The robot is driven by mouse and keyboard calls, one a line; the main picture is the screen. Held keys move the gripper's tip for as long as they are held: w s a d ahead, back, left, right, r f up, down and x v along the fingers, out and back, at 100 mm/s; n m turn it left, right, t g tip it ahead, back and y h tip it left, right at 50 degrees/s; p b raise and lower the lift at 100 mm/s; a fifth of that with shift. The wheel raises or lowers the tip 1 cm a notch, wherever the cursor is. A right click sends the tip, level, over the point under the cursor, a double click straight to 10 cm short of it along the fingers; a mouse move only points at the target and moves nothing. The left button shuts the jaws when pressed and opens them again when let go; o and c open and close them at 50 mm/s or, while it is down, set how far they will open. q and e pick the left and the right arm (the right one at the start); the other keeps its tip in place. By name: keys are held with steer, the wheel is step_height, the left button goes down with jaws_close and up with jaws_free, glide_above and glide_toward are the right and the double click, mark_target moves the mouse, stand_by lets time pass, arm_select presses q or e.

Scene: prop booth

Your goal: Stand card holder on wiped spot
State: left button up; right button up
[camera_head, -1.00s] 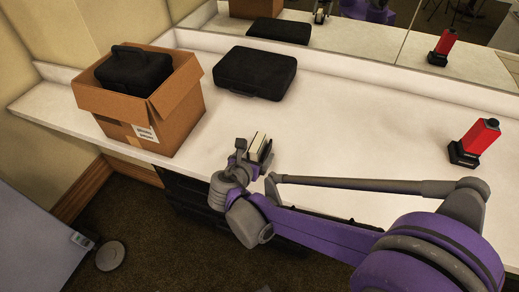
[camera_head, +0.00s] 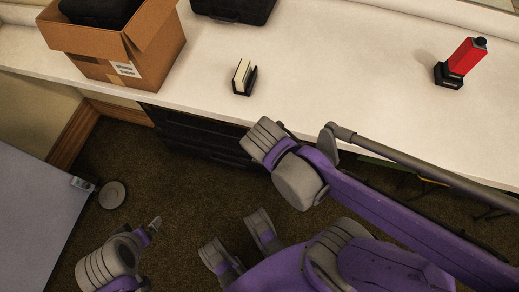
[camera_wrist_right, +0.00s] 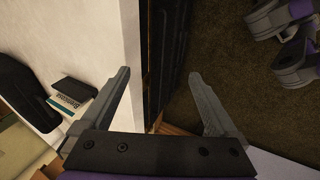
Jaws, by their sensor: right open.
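The card holder (camera_head: 251,86), small and black with pale cards in it, stands on the white counter (camera_head: 330,75) near its front edge. In the right wrist view the holder (camera_wrist_right: 74,88) shows left of my fingers, with printed cards beside its black part. My right gripper (camera_wrist_right: 159,78) is open and empty at the counter's front edge, apart from the holder. In the head view my right wrist hides its fingers. My left gripper (camera_head: 154,224) is low at bottom left, over the floor; its jaws are too small to read. I cannot make out a wiped spot.
A cardboard box (camera_head: 150,60) with a black case inside stands left of the holder. Another black case (camera_head: 235,8) lies behind. A red bottle-like object (camera_head: 466,57) on a black base stands at the right. The counter between holder and red object is clear.

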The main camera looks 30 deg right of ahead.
steer(key=s+a+m+y, duration=0.1)
steer(key=m, duration=0.1)
steer(key=s+a+m+y, duration=0.1)
steer(key=m, duration=0.2)
steer(key=s+m, duration=0.1)
steer(key=m, duration=0.2)
steer(key=shift+s+a+f+y, duration=0.2)
steer(key=shift+a+f+y, duration=0.2)
step_height(320, 180, up, 13)
steer(key=w+t+p, duration=0.1)
steer(key=p, duration=1.1)
steer(key=shift+w, duration=0.35)
